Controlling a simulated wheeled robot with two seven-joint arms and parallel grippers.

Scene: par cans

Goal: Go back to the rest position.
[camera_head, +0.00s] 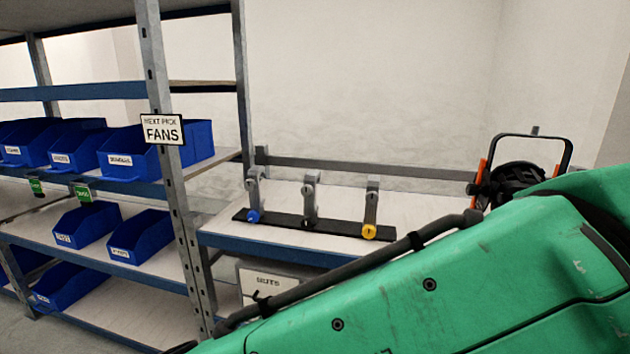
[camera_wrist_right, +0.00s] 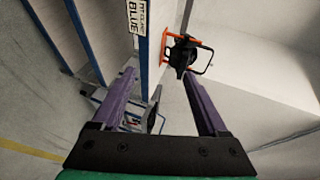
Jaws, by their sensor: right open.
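My right gripper (camera_wrist_right: 159,72) shows in the right wrist view with its two purple fingers spread wide and nothing between them. A black par can (camera_wrist_right: 181,52) with an orange bracket appears beyond the fingertips, apart from them. In the head view the par can (camera_head: 515,182) stands at the right end of the bench, partly behind my large green arm, which crosses the lower right. The right gripper itself does not show in the head view. My left gripper is in neither view.
A bench (camera_head: 225,239) carries a black bar (camera_head: 290,222) with three grey clamps, with blue, black and yellow knobs. Left of it, a shelf rack (camera_head: 165,185) holds several blue bins (camera_head: 130,155) and a sign reading "FANS" (camera_head: 162,129). The back wall is bare.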

